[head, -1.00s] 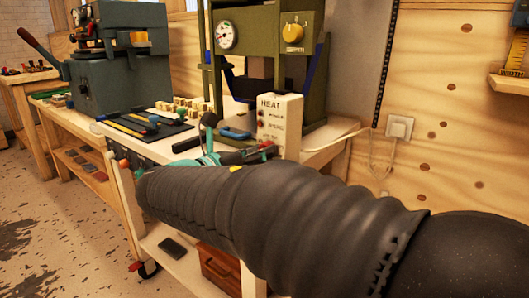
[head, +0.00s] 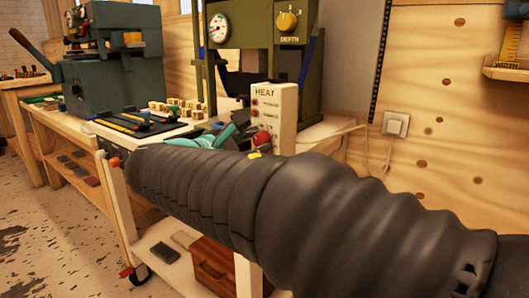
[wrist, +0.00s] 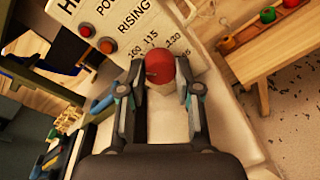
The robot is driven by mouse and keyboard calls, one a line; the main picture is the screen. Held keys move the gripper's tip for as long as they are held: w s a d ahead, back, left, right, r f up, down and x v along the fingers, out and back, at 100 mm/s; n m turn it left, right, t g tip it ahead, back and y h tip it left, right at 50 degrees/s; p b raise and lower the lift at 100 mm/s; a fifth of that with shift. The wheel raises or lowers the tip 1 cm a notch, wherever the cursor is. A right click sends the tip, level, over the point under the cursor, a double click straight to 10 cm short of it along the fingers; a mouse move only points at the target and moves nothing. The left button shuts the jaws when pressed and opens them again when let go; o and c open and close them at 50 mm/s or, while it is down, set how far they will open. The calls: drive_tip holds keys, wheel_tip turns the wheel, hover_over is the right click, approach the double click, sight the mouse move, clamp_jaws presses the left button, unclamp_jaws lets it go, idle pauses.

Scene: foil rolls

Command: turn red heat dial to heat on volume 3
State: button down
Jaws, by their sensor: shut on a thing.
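The red heat dial (wrist: 159,68) is a round knob on the cream heat box (head: 288,117). In the wrist view, numbers 100, 115, 130 and a partly hidden one arc around the dial's far side. I cannot make out a pointer on it. My gripper (wrist: 160,78) is shut on the dial, one finger on each side. In the head view the dial (head: 261,139) shows low on the box's front, with my gripper (head: 238,132) beside it, partly hidden by my arm.
Two indicator lamps (wrist: 107,45) sit on the box face. A green press (head: 257,25) with a gauge and yellow depth knob stands behind the box. A blue-grey machine (head: 115,75) stands left. Coloured spools (wrist: 268,15) lie on a wooden bench in the wrist view.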

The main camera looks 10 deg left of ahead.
drive_tip(key=m+y+b, duration=0.1)
drive_tip(key=m+b, duration=0.3)
drive_tip(key=m, duration=0.1)
drive_tip(key=shift+f, duration=0.15)
drive_tip(key=m, duration=0.2)
drive_tip(key=m+b, duration=0.1)
drive_tip(key=m, duration=0.1)
drive_tip(key=shift+d+r+t, duration=0.1)
drive_tip(key=shift+r+t, duration=0.1)
drive_tip(key=shift+t, duration=0.1)
drive_tip(key=m, duration=0.6)
drive_tip(key=shift+t+y, duration=0.3)
drive_tip(key=shift+y, duration=0.1)
drive_tip(key=m, duration=0.6)
drive_tip(key=shift+f+t, duration=0.1)
drive_tip(key=shift+t, duration=0.2)
drive_tip(key=shift+m, duration=0.3)
drive_tip(key=c, duration=0.8)
unclamp_jaws()
drive_tip(key=shift+d, duration=0.1)
